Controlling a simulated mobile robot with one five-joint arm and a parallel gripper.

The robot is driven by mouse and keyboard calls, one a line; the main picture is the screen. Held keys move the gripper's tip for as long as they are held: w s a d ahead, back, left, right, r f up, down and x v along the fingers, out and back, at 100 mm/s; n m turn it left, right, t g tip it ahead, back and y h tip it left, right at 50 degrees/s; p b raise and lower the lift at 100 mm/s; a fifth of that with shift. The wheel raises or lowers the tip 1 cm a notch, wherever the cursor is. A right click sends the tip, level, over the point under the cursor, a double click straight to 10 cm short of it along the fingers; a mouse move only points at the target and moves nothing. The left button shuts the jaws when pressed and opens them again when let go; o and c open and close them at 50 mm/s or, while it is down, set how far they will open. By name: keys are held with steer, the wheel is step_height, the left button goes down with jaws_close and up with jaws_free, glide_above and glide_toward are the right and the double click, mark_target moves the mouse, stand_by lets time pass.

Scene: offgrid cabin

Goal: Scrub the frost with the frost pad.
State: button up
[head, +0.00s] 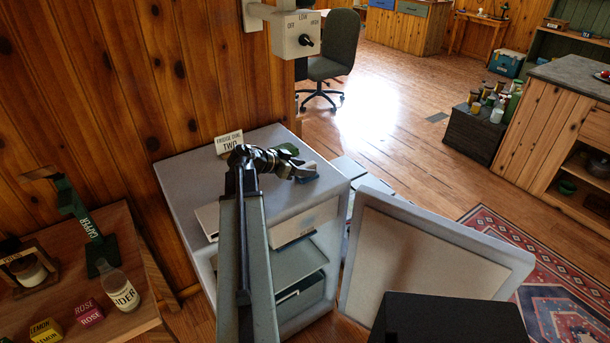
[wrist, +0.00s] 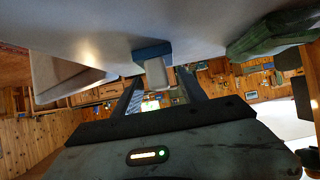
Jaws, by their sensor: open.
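The frost pad, a blue block with a pale grip, lies on the white fridge top (head: 185,175). Its blue edge (head: 309,179) shows beside my gripper in the head view. In the wrist view the pad (wrist: 151,48) is seen ahead, with its pale grip between the fingers. My gripper (head: 303,170) is open over the fridge top's right side, and it also shows in the wrist view (wrist: 158,80). I cannot tell whether the fingers touch the grip. The fridge door (head: 430,245) stands open. I cannot make out frost clearly inside the fridge.
A green cloth (head: 287,148) lies behind the gripper on the fridge top. A card reading "Fridge dial two" (head: 228,142) stands at the back. A dial box (head: 297,35) is on the wall. A wooden table (head: 125,250) with bottles and boxes is at left.

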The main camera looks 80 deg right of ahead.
jaws_close()
step_height(320, 180, up, 6)
steer(key=p, duration=0.6)
steer(key=shift+r, duration=0.1)
stand_by(0.5)
